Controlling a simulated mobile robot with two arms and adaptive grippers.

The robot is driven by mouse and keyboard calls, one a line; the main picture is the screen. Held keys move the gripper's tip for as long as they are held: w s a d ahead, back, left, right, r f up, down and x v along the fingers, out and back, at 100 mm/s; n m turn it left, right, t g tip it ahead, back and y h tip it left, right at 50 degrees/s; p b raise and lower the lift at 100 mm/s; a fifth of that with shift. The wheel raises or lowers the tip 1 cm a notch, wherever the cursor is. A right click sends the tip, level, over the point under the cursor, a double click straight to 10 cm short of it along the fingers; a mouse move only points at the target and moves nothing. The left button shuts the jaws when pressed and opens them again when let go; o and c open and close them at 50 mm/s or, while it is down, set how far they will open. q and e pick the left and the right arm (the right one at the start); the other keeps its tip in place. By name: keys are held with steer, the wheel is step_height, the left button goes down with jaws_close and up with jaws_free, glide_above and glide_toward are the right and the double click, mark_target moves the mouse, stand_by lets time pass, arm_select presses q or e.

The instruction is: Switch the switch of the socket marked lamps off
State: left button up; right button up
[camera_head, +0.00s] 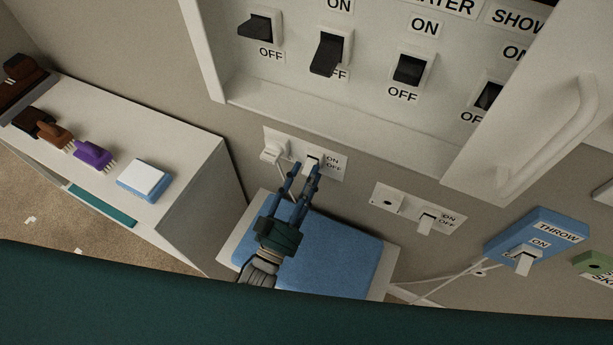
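A white wall socket (331,174) with a rocker switch (313,161) and ON/OFF lettering is on the wall below the switch cabinet. A white plug (272,151) sits at its left end. My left gripper (304,169) is right in front of this socket, fingers pointing up at it. Its fingers are a little apart with nothing seen between them, and the right fingertip overlaps the lower part of the switch. I cannot tell whether it touches. A second white socket (398,204) with a switch (427,221) is to the right. No "lamps" marking is readable. My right gripper is not in view.
The open cabinet (300,118) above holds several large dark switches, with its handled door (536,125) at right. A blue-topped stool (350,262) is below; a white shelf with brushes (92,154) stands left.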

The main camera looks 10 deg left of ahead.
arm_select(q)
steer(key=v, duration=1.2)
stand_by(0.3)
